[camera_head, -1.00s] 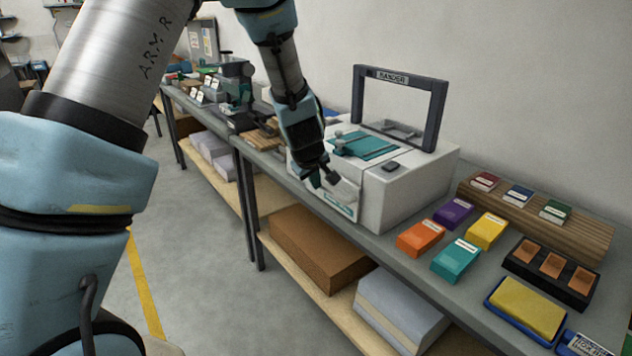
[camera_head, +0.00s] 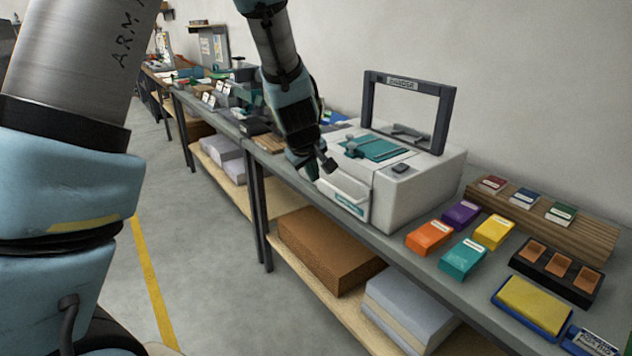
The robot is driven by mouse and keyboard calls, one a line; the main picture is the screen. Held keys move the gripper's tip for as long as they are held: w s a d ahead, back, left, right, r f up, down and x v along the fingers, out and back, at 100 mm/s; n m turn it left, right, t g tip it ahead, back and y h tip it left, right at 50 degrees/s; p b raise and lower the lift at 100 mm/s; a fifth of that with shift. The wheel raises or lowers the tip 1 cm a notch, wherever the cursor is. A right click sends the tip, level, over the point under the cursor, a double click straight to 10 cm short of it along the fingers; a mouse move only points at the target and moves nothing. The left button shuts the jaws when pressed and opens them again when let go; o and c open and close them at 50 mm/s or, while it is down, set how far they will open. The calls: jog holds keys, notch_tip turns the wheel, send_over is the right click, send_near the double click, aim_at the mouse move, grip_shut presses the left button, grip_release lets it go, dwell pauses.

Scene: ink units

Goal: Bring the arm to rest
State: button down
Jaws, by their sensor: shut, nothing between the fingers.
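My arm (camera_head: 290,95) reaches in from the top of the head view, its last links hanging downward. My gripper (camera_head: 322,169) is at its lower end, in front of the left side of the white machine (camera_head: 425,185) on the bench. It is small and dark in the view, its fingers are together, and I see nothing held. I cannot tell whether it touches the machine. A large blue and grey part of my arm (camera_head: 65,200) fills the left of the view.
The grey bench (camera_head: 400,262) carries orange (camera_head: 428,237), teal (camera_head: 462,259), purple (camera_head: 460,214) and yellow (camera_head: 494,232) boxes. A wooden block (camera_head: 590,235), a dark tray (camera_head: 522,262) and a yellow pad (camera_head: 533,305) are at right. Open floor (camera_head: 195,290) lies left.

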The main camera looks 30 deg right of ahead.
jog(key=s+a+g+y, duration=0.1)
jog(key=s+a, duration=0.2)
jog(key=a, duration=0.9)
jog(key=s+a+r+m+g+y, duration=0.1)
jog(key=s+a, duration=0.2)
jog(key=a, duration=0.9)
jog(key=s+a+r+m+g+y, duration=0.1)
jog(key=s+a+y, duration=0.1)
jog(key=a, duration=1)
jog(key=shift+s+a+r+g+p, duration=0.15)
jog(key=shift+s+r+g+p, duration=0.2)
jog(key=shift+s, duration=0.5)
jog(key=shift+f, duration=0.1)
